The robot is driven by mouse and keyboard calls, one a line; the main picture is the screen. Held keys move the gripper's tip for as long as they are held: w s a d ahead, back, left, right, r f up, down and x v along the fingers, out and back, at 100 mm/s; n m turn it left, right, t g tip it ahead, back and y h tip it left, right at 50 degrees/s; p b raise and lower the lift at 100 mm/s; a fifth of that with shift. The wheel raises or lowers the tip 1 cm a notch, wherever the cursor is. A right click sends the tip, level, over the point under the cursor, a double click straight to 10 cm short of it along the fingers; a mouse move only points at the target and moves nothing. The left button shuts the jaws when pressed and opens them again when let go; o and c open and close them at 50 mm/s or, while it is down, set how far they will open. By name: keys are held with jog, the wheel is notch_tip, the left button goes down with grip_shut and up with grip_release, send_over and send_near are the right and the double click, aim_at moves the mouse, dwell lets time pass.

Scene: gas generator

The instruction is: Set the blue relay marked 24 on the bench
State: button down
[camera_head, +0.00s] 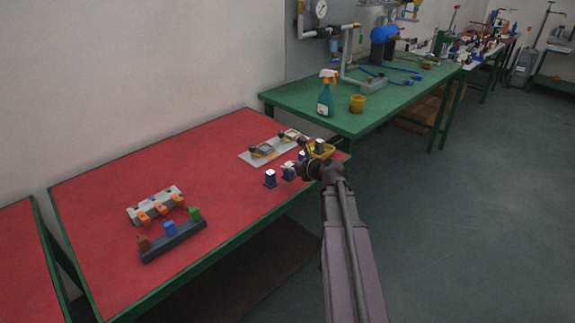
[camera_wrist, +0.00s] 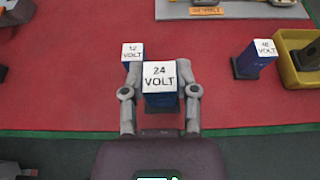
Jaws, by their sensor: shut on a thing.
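The blue relay marked 24 VOLT (camera_wrist: 160,78) has a white top and stands upright between the two fingers of my gripper (camera_wrist: 160,100) in the wrist view. My gripper is shut on it, at the front edge of the red-topped bench (camera_wrist: 80,105). I cannot tell whether the relay's base touches the bench. In the head view the relay (camera_head: 289,172) shows just left of my gripper (camera_head: 295,170), partly hidden by it. The bench (camera_head: 110,245) has a green rim there.
A blue relay marked 12 VOLT (camera_wrist: 132,54) stands beyond to the left; another blue relay (camera_wrist: 255,58) stands right, beside a yellow bin (camera_wrist: 292,70). A grey plate (camera_head: 252,160) lies behind. A dark rack with coloured blocks (camera_head: 175,242) stands farther left. Bare red surface lies between.

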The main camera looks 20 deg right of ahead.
jog(key=w, duration=0.2)
jog(key=w+d, duration=0.1)
jog(key=w, duration=0.1)
jog(key=w+d, duration=0.1)
jog(key=shift+w+d+f, duration=0.15)
jog(key=shift+w+f, duration=0.15)
jog(key=shift+w, duration=0.1)
jog(key=shift+w+d, duration=0.15)
jog(key=shift+w, duration=0.15)
jog(key=shift+w+d+f+b, duration=0.15)
jog(key=shift+w+f+b, duration=0.2)
jog(key=shift+f+b, duration=1.5)
jog(key=shift+b, duration=0.2)
jog(key=shift+f, duration=0.15)
jog(key=shift+c, duration=1.9)
grip_release()
